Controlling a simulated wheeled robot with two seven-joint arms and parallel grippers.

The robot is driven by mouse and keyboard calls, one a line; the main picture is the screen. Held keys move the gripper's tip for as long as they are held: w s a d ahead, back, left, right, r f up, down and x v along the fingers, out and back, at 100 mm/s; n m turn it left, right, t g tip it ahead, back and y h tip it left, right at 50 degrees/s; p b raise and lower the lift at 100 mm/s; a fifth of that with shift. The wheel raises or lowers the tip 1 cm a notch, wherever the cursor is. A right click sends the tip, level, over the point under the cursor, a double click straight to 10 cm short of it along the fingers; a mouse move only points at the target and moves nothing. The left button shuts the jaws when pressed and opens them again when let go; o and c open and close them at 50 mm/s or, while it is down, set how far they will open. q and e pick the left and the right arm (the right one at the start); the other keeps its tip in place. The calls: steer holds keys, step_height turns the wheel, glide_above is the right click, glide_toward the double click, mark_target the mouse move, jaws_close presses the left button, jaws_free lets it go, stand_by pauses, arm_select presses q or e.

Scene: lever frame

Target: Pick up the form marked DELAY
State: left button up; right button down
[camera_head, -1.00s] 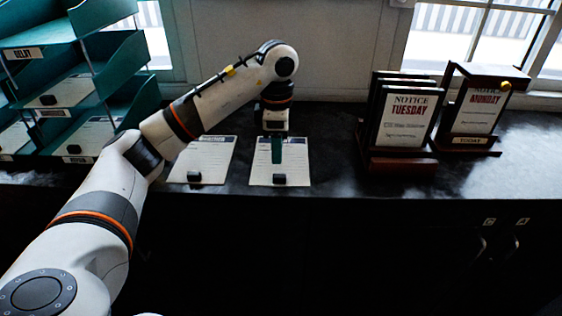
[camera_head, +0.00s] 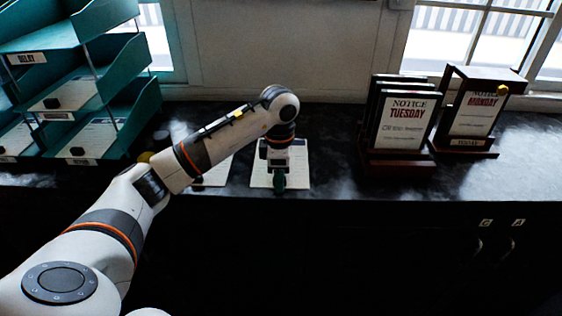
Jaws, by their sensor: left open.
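Two white forms lie on the dark counter. The right form (camera_head: 297,168) is partly covered by my left gripper (camera_head: 279,186), which points down over its near edge. The black block on that form is hidden behind the gripper. The left form (camera_head: 217,175) is mostly hidden behind my left forearm. The print on both forms is too small to read, so I cannot tell which says DELAY. My right gripper is not in view.
A teal tray rack (camera_head: 112,117) stands at the left, with a tray label reading DELAY (camera_head: 27,58) and forms with black blocks inside. Notice stands marked TUESDAY (camera_head: 404,125) and MONDAY (camera_head: 478,115) stand at the right. The counter (camera_head: 335,150) between is clear.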

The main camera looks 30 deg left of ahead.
arm_select(q)
jaws_close()
